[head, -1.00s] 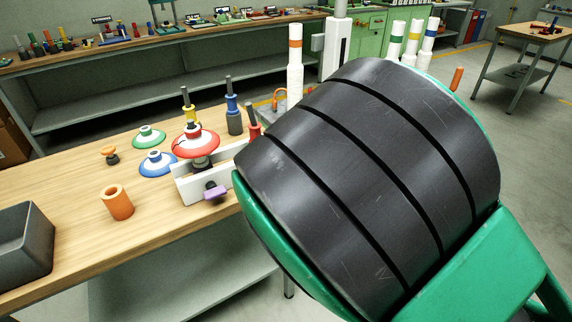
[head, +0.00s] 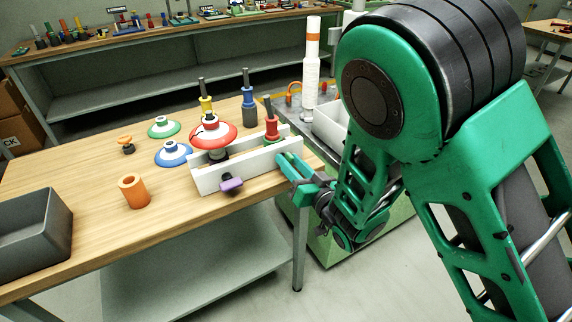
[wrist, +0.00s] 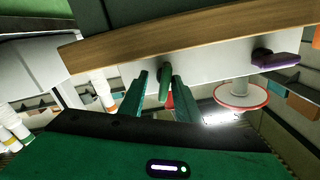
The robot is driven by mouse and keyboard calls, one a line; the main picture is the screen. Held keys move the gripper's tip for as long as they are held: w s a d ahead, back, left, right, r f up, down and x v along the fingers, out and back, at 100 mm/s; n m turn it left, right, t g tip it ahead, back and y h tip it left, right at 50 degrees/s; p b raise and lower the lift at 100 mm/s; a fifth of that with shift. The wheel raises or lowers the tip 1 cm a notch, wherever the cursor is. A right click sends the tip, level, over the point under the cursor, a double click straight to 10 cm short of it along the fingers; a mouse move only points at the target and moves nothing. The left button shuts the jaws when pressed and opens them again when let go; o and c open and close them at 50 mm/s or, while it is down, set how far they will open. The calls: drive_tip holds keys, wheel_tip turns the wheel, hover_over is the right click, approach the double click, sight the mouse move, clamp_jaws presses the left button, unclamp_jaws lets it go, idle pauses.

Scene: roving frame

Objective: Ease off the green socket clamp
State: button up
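The green socket clamp (wrist: 164,84) is a small green lever on the front face of the white fixture (head: 210,181). In the wrist view it stands between my gripper's two green fingers (wrist: 157,97), nearer the right one; whether it touches that finger I cannot tell. My gripper (head: 290,173) is open at the right end of the fixture in the head view, where its fingers largely hide the clamp. A red peg with a green collar (head: 271,122) stands upright in the fixture near that end. A purple clamp (head: 231,184) sits farther left, below a red-and-white disc (head: 213,133).
On the wooden bench (head: 90,218) are an orange cylinder (head: 134,191), a dark bin (head: 30,232), blue (head: 173,154) and green (head: 164,127) discs, and yellow (head: 206,101) and blue (head: 249,108) pegs. The bench's right edge is close to my gripper.

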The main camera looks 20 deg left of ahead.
drive_tip(key=shift+a, duration=0.15)
clamp_jaws()
drive_tip(key=n, duration=0.4)
drive_tip(key=shift+w, duration=0.1)
unclamp_jaws()
drive_tip(key=shift+w+f, duration=0.1)
drive_tip(key=shift+s, duration=0.25)
